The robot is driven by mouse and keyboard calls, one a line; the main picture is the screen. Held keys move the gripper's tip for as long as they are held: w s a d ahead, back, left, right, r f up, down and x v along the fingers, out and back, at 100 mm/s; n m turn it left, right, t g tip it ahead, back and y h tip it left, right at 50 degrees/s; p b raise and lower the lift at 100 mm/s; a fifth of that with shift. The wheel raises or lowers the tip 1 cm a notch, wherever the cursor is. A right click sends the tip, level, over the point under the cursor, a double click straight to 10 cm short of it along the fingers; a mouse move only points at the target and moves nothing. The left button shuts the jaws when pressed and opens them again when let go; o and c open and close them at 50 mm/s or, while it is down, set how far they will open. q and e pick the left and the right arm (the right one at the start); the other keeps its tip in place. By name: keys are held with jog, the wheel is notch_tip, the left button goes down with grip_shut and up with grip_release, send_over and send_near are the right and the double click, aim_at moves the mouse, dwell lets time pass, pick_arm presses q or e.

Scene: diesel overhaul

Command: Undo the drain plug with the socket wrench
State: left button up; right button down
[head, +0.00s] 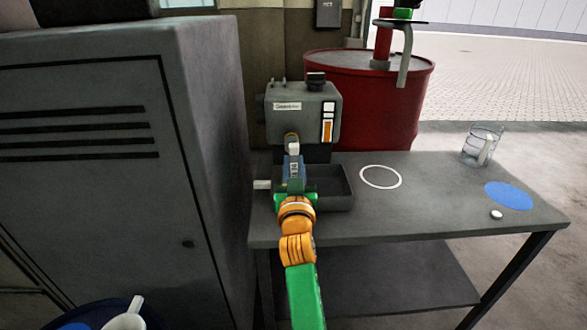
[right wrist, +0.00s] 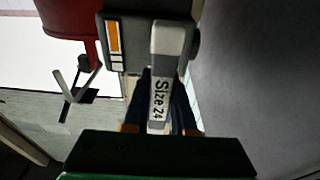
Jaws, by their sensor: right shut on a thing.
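My right gripper (head: 294,176) is shut on the socket wrench (right wrist: 161,85), a pale grey bar marked "Size 24" in the right wrist view. In the head view the wrench's pale end (head: 293,147) sticks out beyond the fingers toward the front of a grey engine unit (head: 300,110). A small brass-coloured part (head: 290,137), perhaps the drain plug, shows just above that end. I cannot tell whether the wrench is seated on the plug. A dark tray (head: 340,205) lies below the unit, partly hidden by my arm. My left gripper is not in view.
A grey cabinet (head: 205,150) stands close on the left. A red drum (head: 385,105) with a pump is behind the table (head: 430,190). A white ring (head: 380,177), a blue disc (head: 509,195) and a glass jar (head: 480,148) are at the right. The table's front right is mostly clear.

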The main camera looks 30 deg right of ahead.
jog(key=shift+w+d, duration=0.35)
jog(key=shift+w, duration=0.25)
jog(key=n+p, duration=0.2)
jog(key=n, duration=0.1)
jog(key=r+n+y+p, duration=0.1)
jog(key=n+p, duration=0.1)
jog(key=shift+n+t, duration=0.4)
jog(key=n+y+p, duration=0.1)
jog(key=n+p, duration=0.2)
jog(key=n, duration=0.2)
jog(key=n+y+p, duration=0.1)
jog(key=n+p, duration=0.2)
jog(key=n, duration=0.2)
jog(key=shift+a+f, duration=0.1)
jog(key=shift+f, duration=0.1)
jog(key=shift+f+n+p, duration=0.2)
jog(key=shift+n+p, duration=0.25)
jog(key=shift+n, duration=0.35)
jog(key=shift+f+n, duration=0.2)
jog(key=shift+n, duration=0.1)
jog(key=shift+f, duration=0.1)
jog(key=shift+s+a, duration=0.15)
